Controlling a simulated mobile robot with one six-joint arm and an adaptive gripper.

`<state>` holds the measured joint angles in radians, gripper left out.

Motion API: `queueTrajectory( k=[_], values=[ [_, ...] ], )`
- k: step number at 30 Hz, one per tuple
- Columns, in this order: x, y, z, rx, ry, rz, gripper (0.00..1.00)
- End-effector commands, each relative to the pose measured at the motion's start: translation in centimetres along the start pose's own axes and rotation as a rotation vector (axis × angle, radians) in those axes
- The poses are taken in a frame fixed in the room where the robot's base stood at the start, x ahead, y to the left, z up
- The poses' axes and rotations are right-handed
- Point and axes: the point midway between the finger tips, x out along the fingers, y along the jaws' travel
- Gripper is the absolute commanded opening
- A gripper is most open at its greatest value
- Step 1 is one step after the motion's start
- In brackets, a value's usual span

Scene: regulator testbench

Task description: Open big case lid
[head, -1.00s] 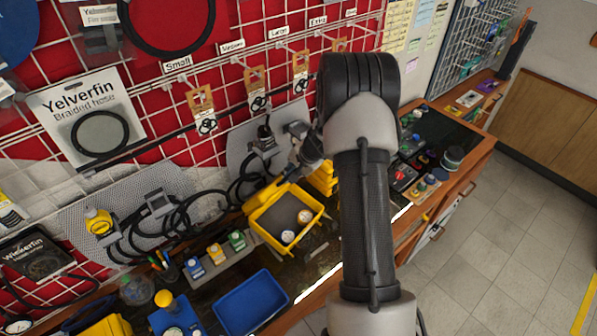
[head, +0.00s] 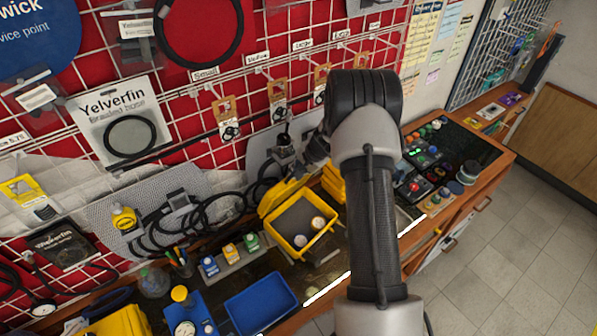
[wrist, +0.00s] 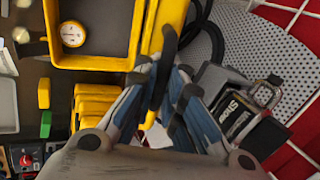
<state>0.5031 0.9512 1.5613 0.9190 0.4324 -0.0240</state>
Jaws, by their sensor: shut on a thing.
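My gripper (head: 288,168) is at the lid's upper edge, partly hidden by my arm. In the wrist view, the case wall (wrist: 95,62) is at top left and the lid (wrist: 172,18) is seen nearly edge-on. The dark fingertips of my gripper (wrist: 166,72) are shut on the lid's edge. The exact contact is partly covered by the fingers.
Yellow stacked pieces (head: 333,183) stand right of the case. A blue tray (head: 260,303) lies in front, and small bottles (head: 230,252) stand to the left. Black hoses (head: 205,215) and a perforated grey panel (wrist: 235,45) are behind, close to my gripper.

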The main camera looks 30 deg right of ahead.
Motion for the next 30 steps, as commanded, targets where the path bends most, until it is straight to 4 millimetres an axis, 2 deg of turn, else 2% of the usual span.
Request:
queueTrajectory(
  k=[1, 2, 6, 17, 20, 30],
  values=[
    [-0.1, -0.1, -0.1, 0.002, 0.000, -0.002, 0.00],
    [-0.1, -0.1, -0.1, 0.002, 0.000, -0.002, 0.08],
    [-0.1, -0.1, 0.0, 0.001, 0.000, -0.002, 0.17],
    [-0.5, 0.0, -0.1, 0.000, 0.001, -0.001, 0.17],
    [-1.8, -0.1, -0.1, 0.000, 0.002, -0.002, 0.17],
    [-8.8, -0.1, -0.1, 0.001, 0.003, -0.003, 0.17]
  ],
)
